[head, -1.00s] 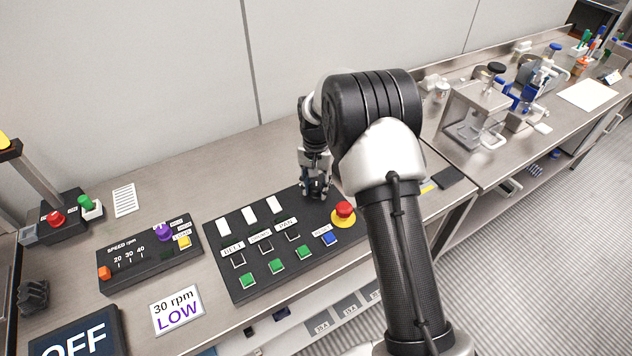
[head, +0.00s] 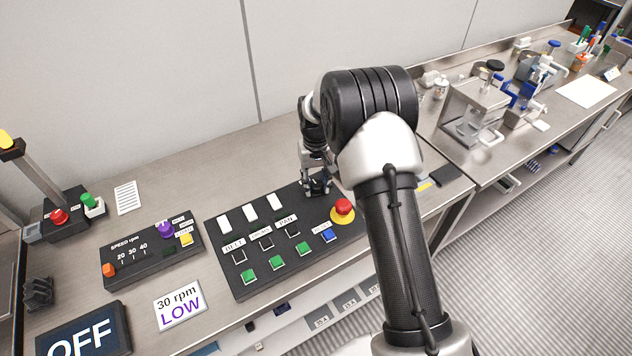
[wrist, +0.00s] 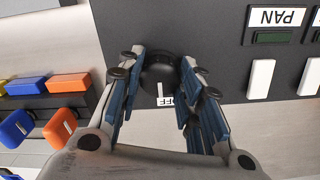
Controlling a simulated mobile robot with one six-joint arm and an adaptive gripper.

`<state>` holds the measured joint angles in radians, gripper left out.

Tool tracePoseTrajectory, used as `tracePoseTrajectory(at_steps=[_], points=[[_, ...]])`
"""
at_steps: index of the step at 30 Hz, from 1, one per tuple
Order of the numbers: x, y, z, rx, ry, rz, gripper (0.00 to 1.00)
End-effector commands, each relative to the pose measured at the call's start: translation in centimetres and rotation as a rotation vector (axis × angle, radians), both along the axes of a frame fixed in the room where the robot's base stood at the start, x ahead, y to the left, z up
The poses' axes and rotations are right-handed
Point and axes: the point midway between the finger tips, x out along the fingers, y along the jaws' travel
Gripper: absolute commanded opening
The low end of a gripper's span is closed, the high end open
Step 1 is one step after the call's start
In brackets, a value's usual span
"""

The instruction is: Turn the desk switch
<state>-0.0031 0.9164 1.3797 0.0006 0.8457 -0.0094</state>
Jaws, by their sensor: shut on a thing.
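The desk switch is a round black knob (wrist: 158,74) on the black control panel (wrist: 212,32), with a white mark on it and a partly covered OFF label beside it in the wrist view. My gripper (wrist: 163,64) has its blue-padded fingers on both sides of the knob, shut on it. In the head view my gripper (head: 319,188) is down at the back right of the panel (head: 215,237), behind the red emergency button (head: 344,206). The knob cannot be made out there, and the way it points is hard to read.
The panel also carries several green buttons (head: 249,276), a blue button (head: 327,236) and white rocker switches (head: 251,219). Left of it stand a speed box (head: 150,252), a LOW card (head: 180,303) and an OFF display (head: 84,334). Bare bench lies behind the panel.

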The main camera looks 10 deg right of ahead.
Motion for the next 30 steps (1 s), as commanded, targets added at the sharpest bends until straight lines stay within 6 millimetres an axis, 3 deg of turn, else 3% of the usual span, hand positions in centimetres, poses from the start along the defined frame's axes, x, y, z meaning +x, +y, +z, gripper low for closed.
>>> tracePoseTrajectory(at_steps=[10, 11, 18, 20, 30], points=[[0.07, -0.01, 0.05, -0.001, -0.002, 0.006, 0.09], [0.07, 0.0, 0.05, -0.001, -0.002, 0.006, 0.34], [0.04, 0.0, 0.03, -0.001, -0.001, 0.004, 0.5], [0.03, 0.0, 0.02, -0.001, -0.001, 0.004, 0.53], [0.03, 0.0, 0.21, 0.0, -0.001, 0.003, 0.53]])
